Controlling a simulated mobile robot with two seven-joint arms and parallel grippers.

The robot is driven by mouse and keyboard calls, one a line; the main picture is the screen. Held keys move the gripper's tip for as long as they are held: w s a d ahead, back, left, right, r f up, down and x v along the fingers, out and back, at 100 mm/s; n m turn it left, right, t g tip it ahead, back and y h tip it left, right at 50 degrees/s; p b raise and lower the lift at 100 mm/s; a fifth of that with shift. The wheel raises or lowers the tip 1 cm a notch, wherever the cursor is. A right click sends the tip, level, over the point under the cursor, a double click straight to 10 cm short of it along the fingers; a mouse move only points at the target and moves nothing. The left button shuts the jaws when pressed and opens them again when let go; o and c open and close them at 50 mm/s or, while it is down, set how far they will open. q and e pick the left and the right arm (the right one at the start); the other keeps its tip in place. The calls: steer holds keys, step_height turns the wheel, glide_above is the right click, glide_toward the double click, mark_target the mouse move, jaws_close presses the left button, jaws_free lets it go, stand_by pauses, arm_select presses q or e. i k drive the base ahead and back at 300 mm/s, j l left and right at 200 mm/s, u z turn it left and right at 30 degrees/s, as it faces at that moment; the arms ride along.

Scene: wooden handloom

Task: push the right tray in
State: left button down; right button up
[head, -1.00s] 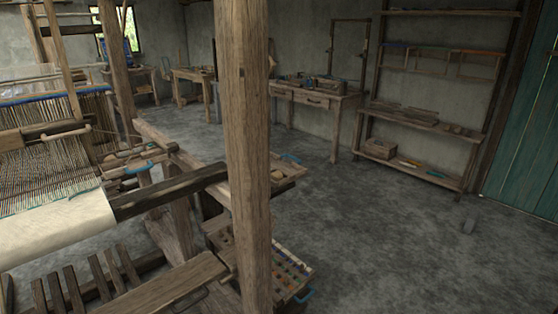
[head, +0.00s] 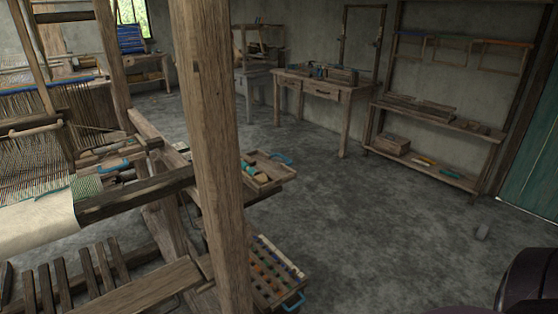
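A small wooden tray (head: 268,178) with a blue handle (head: 281,157) sticks out to the right of the loom's thick front post (head: 207,150). It holds a few small items, and the post hides its left part. A lower tray (head: 280,288) with rows of small coloured pieces and a blue handle (head: 294,303) also sticks out right of the post, near the floor. A third blue handle (head: 115,165) shows at the left, beside the woven cloth. I cannot tell for certain which is the right tray. Neither gripper is in view.
The loom's cloth beam (head: 135,195) and slatted bench (head: 85,280) fill the left. A wooden table (head: 318,90) and a shelf rack (head: 430,130) stand along the back wall. The grey floor (head: 390,230) right of the trays is mostly open. A dark rounded shape shows at lower right.

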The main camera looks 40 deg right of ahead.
mark_target(277, 176)
steer(key=l+u, duration=0.15)
steer(key=l, duration=0.7)
steer(key=k+l+u, duration=0.15)
steer(key=l, duration=0.7)
steer(key=k+l, duration=0.1)
steer(key=l, duration=1.4)
steer(key=k+l, duration=0.15)
steer(key=l, duration=0.6)
